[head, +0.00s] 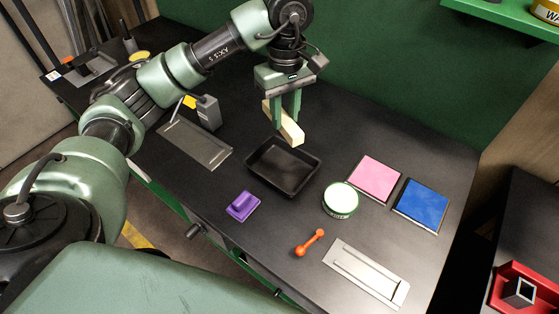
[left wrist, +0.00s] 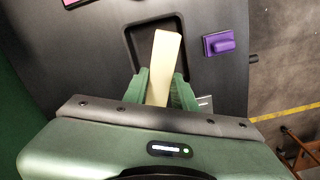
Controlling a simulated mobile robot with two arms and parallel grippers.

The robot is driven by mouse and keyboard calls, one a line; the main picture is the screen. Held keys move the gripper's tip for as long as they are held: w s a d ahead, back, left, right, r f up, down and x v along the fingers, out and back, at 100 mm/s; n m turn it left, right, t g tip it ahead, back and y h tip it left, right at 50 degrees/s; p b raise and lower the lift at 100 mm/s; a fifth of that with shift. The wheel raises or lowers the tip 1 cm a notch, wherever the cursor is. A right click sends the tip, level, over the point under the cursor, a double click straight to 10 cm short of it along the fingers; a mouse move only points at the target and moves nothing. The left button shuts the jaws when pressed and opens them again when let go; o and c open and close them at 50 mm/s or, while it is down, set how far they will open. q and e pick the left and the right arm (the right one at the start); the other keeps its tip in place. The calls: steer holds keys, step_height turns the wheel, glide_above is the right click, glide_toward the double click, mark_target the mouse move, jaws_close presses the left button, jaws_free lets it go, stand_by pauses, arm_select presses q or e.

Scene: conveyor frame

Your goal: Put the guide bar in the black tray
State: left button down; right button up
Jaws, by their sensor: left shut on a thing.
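The guide bar (head: 291,129) is a cream-coloured long block. My left gripper (head: 287,118) is shut on it and holds it above the table, at the far edge of the black tray. The bar (left wrist: 165,62) also shows between the fingers of my left gripper (left wrist: 165,90) in the left wrist view, overlapping the tray there. The black tray (head: 273,179) is a shallow rectangular tray in the middle of the table and looks empty. Its rim (left wrist: 128,38) is partly hidden by the bar and fingers in the left wrist view. My right gripper is not in view.
A purple block with a handle (head: 243,206) lies left of the tray's near side. A round green tin (head: 341,200), a pink pad (head: 374,179) and a blue pad (head: 422,205) lie to the right. An orange dumbbell-shaped piece (head: 310,242) and a metal plate (head: 366,272) lie nearer.

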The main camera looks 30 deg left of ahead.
arm_select(q)
step_height(320, 180, down, 12)
steer(key=shift+s+p, duration=0.1)
steer(key=shift+p, duration=0.45)
step_height(320, 180, down, 5)
steer(key=shift+p, duration=0.35)
steer(key=shift+f, duration=0.2)
steer(key=c, duration=1.1)
jaws_free()
steer(key=shift+r, duration=0.1)
